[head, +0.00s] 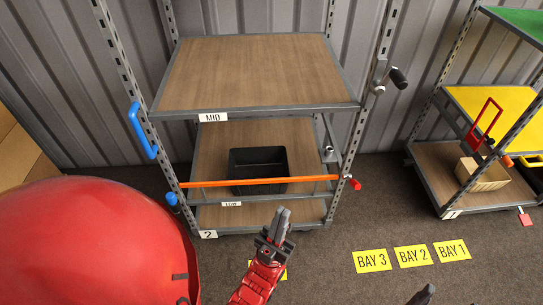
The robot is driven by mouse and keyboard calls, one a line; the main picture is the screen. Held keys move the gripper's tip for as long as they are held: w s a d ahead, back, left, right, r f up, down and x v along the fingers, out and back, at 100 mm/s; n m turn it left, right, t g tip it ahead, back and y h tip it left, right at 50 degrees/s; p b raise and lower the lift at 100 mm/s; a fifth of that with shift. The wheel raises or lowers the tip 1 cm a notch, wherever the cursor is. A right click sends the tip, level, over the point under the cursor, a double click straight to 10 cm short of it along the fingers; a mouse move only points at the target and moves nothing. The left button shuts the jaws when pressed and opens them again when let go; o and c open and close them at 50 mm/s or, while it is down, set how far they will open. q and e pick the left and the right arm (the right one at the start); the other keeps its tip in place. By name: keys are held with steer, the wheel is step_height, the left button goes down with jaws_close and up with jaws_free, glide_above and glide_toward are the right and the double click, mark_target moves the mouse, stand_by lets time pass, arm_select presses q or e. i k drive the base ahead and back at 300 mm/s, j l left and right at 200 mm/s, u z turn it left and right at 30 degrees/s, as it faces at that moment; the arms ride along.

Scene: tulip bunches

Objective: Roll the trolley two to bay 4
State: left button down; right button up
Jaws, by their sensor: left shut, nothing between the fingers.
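Trolley two (208,234) is a grey metal rack with a "2" plate at its front left foot. It stands against the corrugated wall. It has a wooden MID shelf (255,75) and a lower shelf labelled LOW. A blue handle (141,131) is on its left post. An orange bar (230,182) crosses its front. My left gripper (283,214) is shut and empty, in front of the trolley's lower front edge in the picture; no hold shows. A yellow floor label (283,274) is mostly hidden behind my left arm, its text unreadable. A dark tip (422,295) at the bottom edge may be my right gripper.
A black crate (258,164) sits on trolley two's lower shelf. A crank handle (397,78) sticks out right. Trolley one (452,213) stands at right with a wooden basket (483,175). Floor labels BAY 3 (372,260), BAY 2 (413,255) and BAY 1 (452,250) lie on clear carpet.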

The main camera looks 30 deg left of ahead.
mark_target(209, 79)
steer(key=k+u, duration=0.1)
steer(key=u, duration=0.25)
steer(key=k+j+u, duration=0.1)
steer(key=u, duration=0.3)
